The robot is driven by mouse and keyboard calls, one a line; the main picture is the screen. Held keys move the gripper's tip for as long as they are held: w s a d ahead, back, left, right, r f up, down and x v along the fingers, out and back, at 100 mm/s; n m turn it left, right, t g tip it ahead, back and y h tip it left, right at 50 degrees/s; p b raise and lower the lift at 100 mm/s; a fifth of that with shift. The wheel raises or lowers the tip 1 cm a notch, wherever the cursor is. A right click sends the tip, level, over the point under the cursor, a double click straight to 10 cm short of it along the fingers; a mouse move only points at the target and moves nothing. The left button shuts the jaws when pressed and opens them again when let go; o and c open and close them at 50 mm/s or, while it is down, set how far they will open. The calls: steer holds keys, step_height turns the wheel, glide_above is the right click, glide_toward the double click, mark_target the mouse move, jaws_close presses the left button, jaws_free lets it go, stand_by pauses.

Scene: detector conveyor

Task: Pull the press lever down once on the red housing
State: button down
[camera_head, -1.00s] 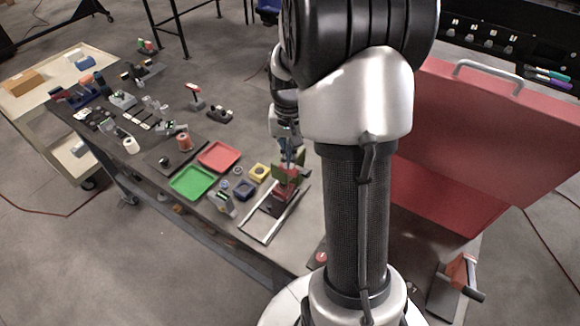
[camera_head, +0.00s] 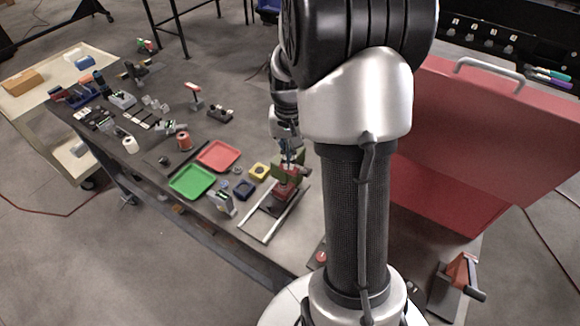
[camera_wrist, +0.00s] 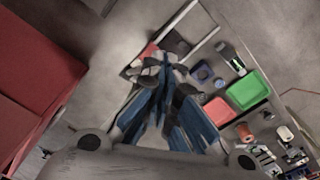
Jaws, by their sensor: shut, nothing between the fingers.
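The red housing (camera_head: 287,190) stands at the inner end of two pale rails on the table, with a green part (camera_head: 279,168) above it. A short dark piece sticks out to the right beside the green part; I cannot tell for certain if it is the press lever. My gripper (camera_head: 289,160) points down at the top of this device, shut and empty. In the wrist view my blue gripper fingers (camera_wrist: 162,88) are together, and part of the red housing (camera_wrist: 148,52) shows just beyond them. Contact with the lever cannot be made out.
A large open red case (camera_head: 490,140) is at the right. An orange-red lever device (camera_head: 460,272) stands at the lower right.

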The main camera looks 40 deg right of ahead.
steer(key=shift+f+b, duration=0.35)
steer(key=shift+f, duration=0.25)
steer(key=shift+s+a+f+b, duration=0.25)
steer(key=shift+a+f+b, duration=0.35)
steer(key=shift+a+f, duration=0.15)
steer(key=shift+s+a+f+b, duration=0.2)
steer(key=shift+a+f+b, duration=0.4)
steer(key=shift+f+b, duration=0.15)
steer(key=shift+s+a+f+b, duration=0.1)
steer(key=shift+a+f+b, duration=0.25)
steer(key=shift+f, duration=0.1)
steer(key=shift+s+a+f+b, duration=0.1)
steer(key=shift+a+f+b, duration=0.1)
steer(key=shift+f+b, duration=0.2)
steer(key=shift+f, duration=0.2)
